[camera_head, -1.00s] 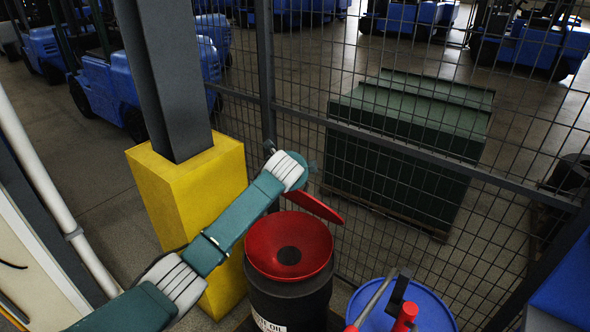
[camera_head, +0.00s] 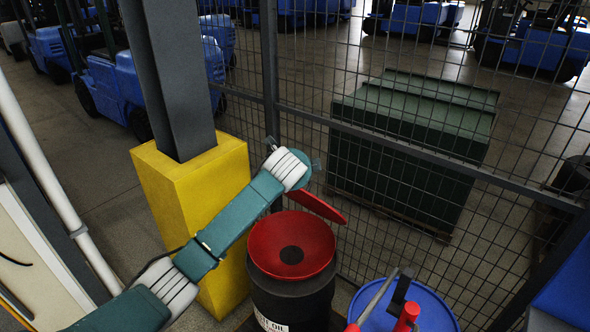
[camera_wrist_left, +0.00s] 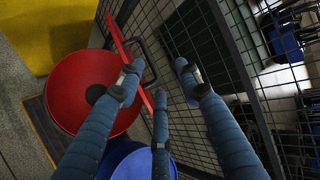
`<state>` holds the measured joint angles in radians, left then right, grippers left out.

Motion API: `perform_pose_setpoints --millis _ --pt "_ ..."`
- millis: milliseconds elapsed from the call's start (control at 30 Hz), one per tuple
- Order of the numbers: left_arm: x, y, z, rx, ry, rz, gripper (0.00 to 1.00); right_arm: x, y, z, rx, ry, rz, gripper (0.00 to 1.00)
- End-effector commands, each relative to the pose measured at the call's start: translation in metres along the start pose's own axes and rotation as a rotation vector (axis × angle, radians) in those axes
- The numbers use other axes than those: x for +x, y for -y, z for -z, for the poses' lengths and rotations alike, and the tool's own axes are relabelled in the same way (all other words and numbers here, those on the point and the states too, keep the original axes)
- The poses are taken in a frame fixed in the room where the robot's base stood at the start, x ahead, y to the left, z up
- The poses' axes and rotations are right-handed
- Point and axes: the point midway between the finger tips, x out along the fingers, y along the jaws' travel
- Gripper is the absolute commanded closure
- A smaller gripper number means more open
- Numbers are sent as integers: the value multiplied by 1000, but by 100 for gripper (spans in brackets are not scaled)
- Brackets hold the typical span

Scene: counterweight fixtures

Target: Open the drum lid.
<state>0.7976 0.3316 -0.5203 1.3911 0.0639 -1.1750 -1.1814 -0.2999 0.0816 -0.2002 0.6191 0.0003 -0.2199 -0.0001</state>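The black oil drum (camera_head: 290,298) stands below the end of my left arm. It has a red funnel-shaped top (camera_head: 318,240) with a dark centre, which also shows in the left wrist view (camera_wrist_left: 72,80). The red lid (camera_head: 322,208) stands tilted up at the back of the funnel, against the fence side. In the left wrist view the lid (camera_wrist_left: 119,42) is seen nearly edge-on, with a black handle (camera_wrist_left: 151,62). My left gripper (camera_wrist_left: 158,82) has its fingers spread, one overlapping the lid's edge; contact is unclear. The wrist hides it in the head view. My right gripper is not visible.
A wire mesh fence (camera_head: 390,140) stands close behind the drum. A yellow post base (camera_head: 190,205) is to its left. A blue drum (camera_head: 430,300) with a red-and-black fitting (camera_head: 406,313) stands to the right.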

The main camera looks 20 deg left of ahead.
Motion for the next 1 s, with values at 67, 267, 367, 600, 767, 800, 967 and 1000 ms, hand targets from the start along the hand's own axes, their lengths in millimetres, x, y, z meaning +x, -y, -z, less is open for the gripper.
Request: perform_pose_setpoints --millis 67,267,367,600,767,800,967,1000 --pt "-18 1 0 1 -1 5 65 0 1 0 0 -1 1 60" --pt "-58 0 0 1 -2 3 65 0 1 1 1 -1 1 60" --pt "-72 0 0 0 -2 1 65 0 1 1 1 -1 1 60" --pt "-85 -1 -1 0 0 -2 65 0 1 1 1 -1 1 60" --pt "-85 0 -1 0 0 -2 65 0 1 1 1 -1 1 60" --pt "-85 0 -1 0 0 -2 65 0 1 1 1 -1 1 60" --pt "-66 -22 10 -31 -22 -7 97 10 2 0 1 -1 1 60" --pt "-55 -36 16 -53 -36 -7 100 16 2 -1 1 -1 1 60"
